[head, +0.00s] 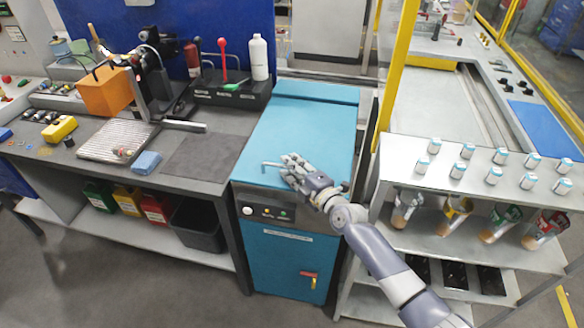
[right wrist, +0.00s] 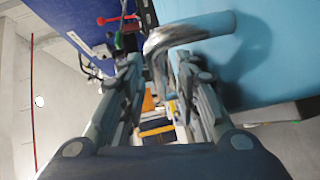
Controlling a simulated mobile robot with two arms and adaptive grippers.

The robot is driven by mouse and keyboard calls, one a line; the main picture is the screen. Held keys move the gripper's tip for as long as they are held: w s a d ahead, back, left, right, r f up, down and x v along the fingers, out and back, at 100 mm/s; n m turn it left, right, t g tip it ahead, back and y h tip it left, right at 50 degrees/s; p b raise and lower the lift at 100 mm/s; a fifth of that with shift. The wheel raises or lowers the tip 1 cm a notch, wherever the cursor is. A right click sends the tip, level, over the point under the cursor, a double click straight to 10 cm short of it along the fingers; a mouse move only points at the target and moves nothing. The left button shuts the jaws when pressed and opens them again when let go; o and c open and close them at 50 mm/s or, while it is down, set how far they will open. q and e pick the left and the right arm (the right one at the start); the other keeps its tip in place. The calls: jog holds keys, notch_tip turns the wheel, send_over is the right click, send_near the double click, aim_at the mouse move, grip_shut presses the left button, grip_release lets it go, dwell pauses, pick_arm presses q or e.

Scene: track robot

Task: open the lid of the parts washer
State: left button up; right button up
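The parts washer (head: 285,258) is a teal cabinet with a flat teal lid (head: 305,120), which is down. A bent metal handle (head: 272,164) shows near the lid's front edge. My right gripper (head: 289,168) is over the front of the lid, right beside the handle. In the right wrist view, the fingers of my right gripper (right wrist: 160,68) stand apart, and the handle (right wrist: 188,32) crosses at their tips, partly between them. I cannot tell whether a finger touches it. My left gripper is in neither view.
A workbench (head: 120,188) with tools, a white bottle (head: 259,58) and an orange box (head: 105,92) stands left of the washer. A shelf (head: 400,165) with several small jars stands at right, close to my right arm. A yellow post (head: 397,70) rises behind.

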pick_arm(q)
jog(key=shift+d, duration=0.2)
pick_arm(e)
jog(key=shift+w, duration=0.1)
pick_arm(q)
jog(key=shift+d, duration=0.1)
pick_arm(e)
grip_shut()
jog(key=shift+r+p, duration=0.4)
jog(key=shift+r, duration=0.1)
pick_arm(q)
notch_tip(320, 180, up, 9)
jog(key=p, duration=0.8)
pick_arm(e)
jog(key=w+d+r+m+g, duration=0.1)
jog(key=w+r, duration=0.4)
jog(key=r, duration=0.6)
jog(key=w+d+r+m+g, duration=0.2)
jog(key=w+r, duration=0.3)
jog(key=r, duration=0.6)
jog(key=shift+r+g+h, duration=0.3)
jog(key=shift+r+g, duration=0.1)
jog(key=shift+g, duration=0.1)
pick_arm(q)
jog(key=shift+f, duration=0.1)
pick_arm(e)
jog(key=shift+d, duration=0.1)
